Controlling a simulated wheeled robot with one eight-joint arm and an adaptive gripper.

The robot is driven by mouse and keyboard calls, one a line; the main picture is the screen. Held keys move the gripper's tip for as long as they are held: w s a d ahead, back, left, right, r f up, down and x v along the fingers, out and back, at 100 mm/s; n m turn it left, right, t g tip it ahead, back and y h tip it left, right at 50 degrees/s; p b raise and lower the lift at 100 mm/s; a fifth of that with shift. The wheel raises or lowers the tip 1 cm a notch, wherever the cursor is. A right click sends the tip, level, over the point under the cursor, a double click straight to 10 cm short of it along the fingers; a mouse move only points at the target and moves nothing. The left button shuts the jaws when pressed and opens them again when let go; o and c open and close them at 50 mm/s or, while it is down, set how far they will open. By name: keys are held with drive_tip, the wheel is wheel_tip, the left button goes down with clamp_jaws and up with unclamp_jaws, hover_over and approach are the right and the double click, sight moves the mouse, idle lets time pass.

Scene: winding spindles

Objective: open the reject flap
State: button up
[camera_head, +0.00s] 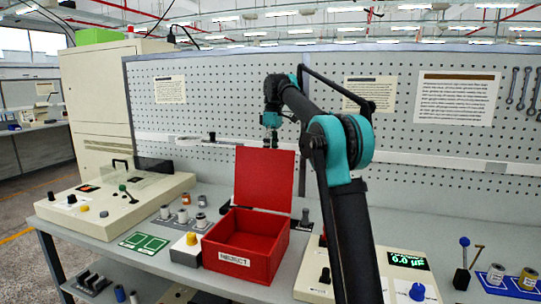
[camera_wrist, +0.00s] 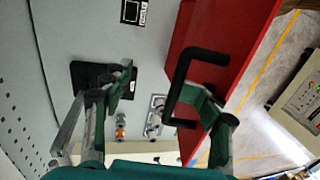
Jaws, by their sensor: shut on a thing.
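The red reject box (camera_head: 240,262) stands on the bench with a "REJECT" label on its front. Its red flap (camera_head: 263,180) is raised and stands roughly upright at the back of the box, so the inside shows. In the wrist view the flap (camera_wrist: 222,35) runs along the right, with a black bar handle (camera_wrist: 183,85) on it. My gripper (camera_head: 271,137) is at the flap's top edge.
A pegboard wall (camera_head: 210,110) stands close behind. Several spindles (camera_head: 183,216) and a yellow-button box (camera_head: 190,246) are left of the reject box. A control panel (camera_head: 410,285) is to its right. A cream machine (camera_head: 110,205) fills the bench's left end.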

drive_tip(key=shift+w, duration=0.1)
drive_tip(key=shift+c, duration=0.4)
drive_tip(key=shift+r, duration=0.1)
drive_tip(key=shift+w+d+r, duration=0.1)
drive_tip(key=shift+w+r, duration=0.05)
drive_tip(key=shift+r, duration=1.05)
drive_tip(key=shift+w+d+r, duration=0.1)
drive_tip(key=shift+w+r, duration=0.1)
drive_tip(key=shift+r, duration=1)
drive_tip(key=shift+w+r, duration=0.15)
drive_tip(key=shift+r, duration=1.05)
